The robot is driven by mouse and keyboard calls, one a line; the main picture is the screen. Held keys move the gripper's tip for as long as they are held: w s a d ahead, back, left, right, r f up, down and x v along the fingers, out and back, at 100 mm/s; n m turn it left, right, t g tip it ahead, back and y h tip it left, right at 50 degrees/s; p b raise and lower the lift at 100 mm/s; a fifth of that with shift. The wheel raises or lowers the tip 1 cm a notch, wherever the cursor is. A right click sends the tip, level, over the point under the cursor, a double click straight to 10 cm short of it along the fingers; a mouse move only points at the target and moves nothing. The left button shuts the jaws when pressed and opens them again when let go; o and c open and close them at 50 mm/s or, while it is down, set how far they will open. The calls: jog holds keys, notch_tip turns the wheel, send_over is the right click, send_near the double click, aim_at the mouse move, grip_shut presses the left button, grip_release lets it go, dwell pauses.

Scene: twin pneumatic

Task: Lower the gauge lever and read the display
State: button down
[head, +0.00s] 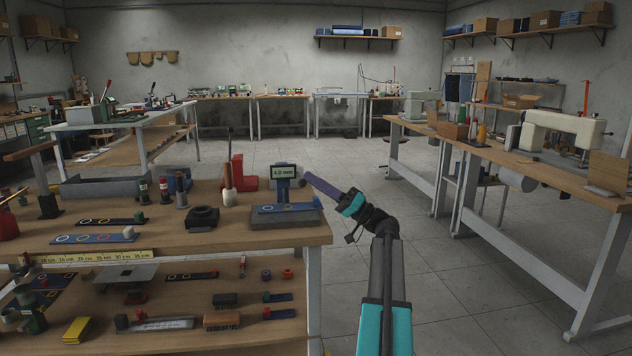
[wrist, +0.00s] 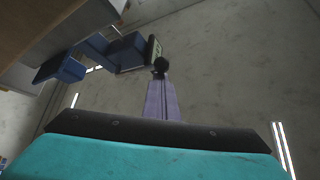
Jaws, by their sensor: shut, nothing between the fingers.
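The gauge has a blue body with a display (head: 284,171) that reads what looks like "4.0 mm". It stands on a grey and blue base (head: 286,216) at the right end of the near bench. In the wrist view its blue body (wrist: 127,52) shows at upper left. A black ball knob (wrist: 160,66), apparently the lever's end, sits right at my fingertips there. My gripper (head: 308,178) has long purple fingers pressed together and empty, just right of the display. It also shows in the wrist view (wrist: 161,82). Whether the tips touch the knob I cannot tell.
The near bench (head: 200,246) holds a red stand (head: 238,173), a black block (head: 202,217) and several small tools. A lower shelf carries more parts. A sewing machine (head: 562,131) stands on the right bench. The floor between the benches is clear.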

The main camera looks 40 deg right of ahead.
jog(key=shift+a+f, duration=0.1)
jog(key=shift+f, duration=0.05)
jog(key=s+d+f+p, duration=0.1)
jog(key=s+d+p, duration=0.1)
jog(key=s+d, duration=0.4)
jog(key=shift+s+d+f, duration=0.15)
jog(key=shift+d+f, duration=0.25)
jog(key=shift+d, duration=0.15)
jog(key=shift+r, duration=0.1)
dwell(0.5)
